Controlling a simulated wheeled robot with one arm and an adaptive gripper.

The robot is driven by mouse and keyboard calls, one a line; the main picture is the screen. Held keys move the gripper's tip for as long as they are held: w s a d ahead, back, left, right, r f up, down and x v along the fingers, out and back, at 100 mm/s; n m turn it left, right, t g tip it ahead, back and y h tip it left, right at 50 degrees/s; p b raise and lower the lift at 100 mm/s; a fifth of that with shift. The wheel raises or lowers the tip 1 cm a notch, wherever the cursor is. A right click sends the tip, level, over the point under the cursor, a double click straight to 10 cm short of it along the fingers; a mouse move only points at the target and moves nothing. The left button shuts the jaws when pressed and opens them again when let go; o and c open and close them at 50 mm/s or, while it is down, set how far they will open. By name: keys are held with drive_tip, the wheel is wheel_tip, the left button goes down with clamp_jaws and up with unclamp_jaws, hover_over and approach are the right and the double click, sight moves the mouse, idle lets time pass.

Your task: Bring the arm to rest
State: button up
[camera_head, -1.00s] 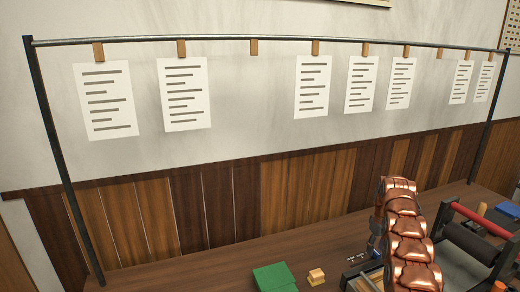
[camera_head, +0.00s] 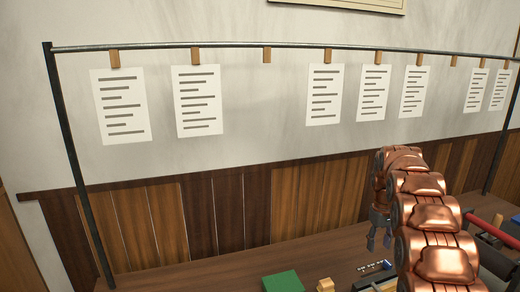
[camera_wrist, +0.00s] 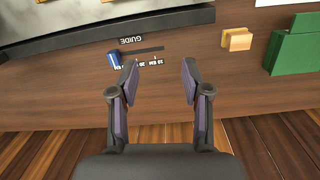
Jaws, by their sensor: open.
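My copper-coloured arm rises at the right of the head view and bends over, with my gripper (camera_head: 379,241) hanging down above the tabletop. In the wrist view my gripper (camera_wrist: 158,82) is open, its two dark fingers with purplish inner pads standing apart. Nothing is between the fingers. Below them lies the wooden table (camera_wrist: 255,98), with a dark strip marked GUIDE (camera_wrist: 140,51) and a small blue piece (camera_wrist: 113,60) by the left fingertip.
Several printed sheets (camera_head: 325,95) hang from wooden clips on a metal rail (camera_head: 230,45). A green block (camera_head: 282,282) and a small wooden block (camera_head: 325,285) lie on the table. A press with a red bar (camera_head: 486,226) stands at right, partly behind my arm.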

drive_tip(key=s+a+r+m, duration=0.1)
drive_tip(key=s+a+r, duration=0.4)
drive_tip(key=s, duration=0.5)
drive_tip(key=s+a+r, duration=0.4)
drive_tip(key=s+a, duration=0.2)
drive_tip(key=s, duration=0.3)
drive_tip(key=s+a+f, duration=0.1)
drive_tip(key=s+a, duration=0.1)
drive_tip(key=s, duration=0.7)
drive_tip(key=s+a+f, duration=0.2)
drive_tip(key=s+a, duration=0.1)
drive_tip(key=s, duration=0.6)
drive_tip(key=s+a+f+m+g, duration=0.1)
drive_tip(key=s+a, duration=0.1)
drive_tip(key=s, duration=0.7)
drive_tip(key=shift+s+a+f, duration=0.3)
drive_tip(key=shift+a, duration=0.1)
